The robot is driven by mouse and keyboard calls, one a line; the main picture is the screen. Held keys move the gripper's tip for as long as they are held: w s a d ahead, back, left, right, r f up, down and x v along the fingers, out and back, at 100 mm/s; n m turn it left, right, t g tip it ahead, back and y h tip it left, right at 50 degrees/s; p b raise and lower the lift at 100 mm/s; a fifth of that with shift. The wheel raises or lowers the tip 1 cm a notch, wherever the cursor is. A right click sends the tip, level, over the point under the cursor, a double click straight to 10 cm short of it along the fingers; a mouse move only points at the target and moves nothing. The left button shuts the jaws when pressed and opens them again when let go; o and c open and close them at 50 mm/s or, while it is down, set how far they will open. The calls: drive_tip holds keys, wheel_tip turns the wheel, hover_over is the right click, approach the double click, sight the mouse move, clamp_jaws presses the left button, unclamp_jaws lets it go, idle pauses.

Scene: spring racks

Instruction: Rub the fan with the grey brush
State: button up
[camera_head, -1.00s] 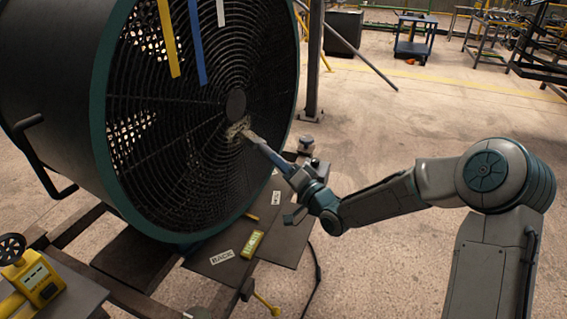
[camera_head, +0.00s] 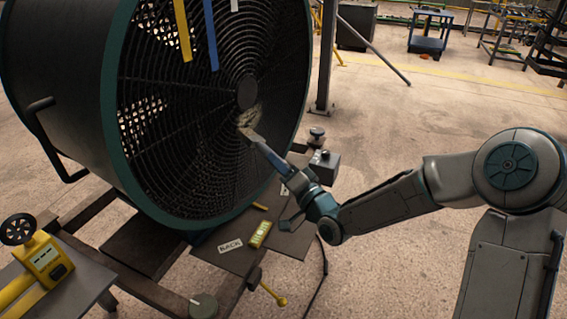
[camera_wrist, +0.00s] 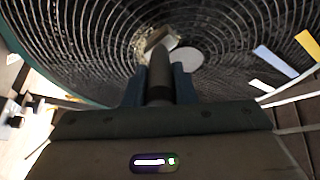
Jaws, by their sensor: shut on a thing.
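The fan (camera_head: 190,165) is a large dark drum with a teal rim and a round wire grille. It fills the left and middle of the head view. In the wrist view its grille (camera_wrist: 95,50) spreads across the top. My gripper (camera_head: 292,180) is in front of the grille, shut on the grey brush (camera_head: 253,137). The brush points up and left, its head at the grille just below the round hub (camera_head: 247,91). In the wrist view, the brush handle (camera_wrist: 160,80) runs between the fingers. A pale dusty patch shows beside the brush head. Exact contact is hard to tell.
Yellow, blue and white strips (camera_head: 211,35) hang on the grille. A plate below the fan bears a BACK label (camera_head: 230,246) and a yellow-green block (camera_head: 260,235). A yellow device (camera_head: 42,260) stands at lower left. A dark post (camera_head: 325,60) rises behind the fan.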

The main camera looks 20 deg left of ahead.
drive_tip(key=shift+s+d+p, duration=0.2)
drive_tip(key=shift+s+d, duration=0.05)
drive_tip(key=shift+d, duration=0.7)
drive_tip(key=shift+s+d+p, duration=0.15)
drive_tip(key=shift+s+d, duration=0.05)
drive_tip(key=shift+d, duration=0.8)
drive_tip(key=shift+s+d+p, duration=0.2)
drive_tip(key=shift+s+d, duration=0.05)
drive_tip(key=shift+d, duration=0.8)
drive_tip(key=d, duration=0.2)
drive_tip(key=shift+s+d+p, duration=0.3)
drive_tip(key=shift+d+p, duration=0.05)
drive_tip(key=shift+w+a+b, duration=0.25)
drive_tip(key=shift+a+b, duration=0.05)
drive_tip(key=shift+a, duration=0.95)
drive_tip(key=shift+w+a+b, duration=0.3)
drive_tip(key=shift+a+b, duration=0.05)
drive_tip(key=shift+a, duration=0.85)
drive_tip(key=shift+w+a+b, duration=0.25)
drive_tip(key=shift+a+b, duration=0.05)
drive_tip(key=shift+a, duration=0.95)
drive_tip(key=shift+w+a, duration=0.15)
drive_tip(key=shift+a, duration=0.5)
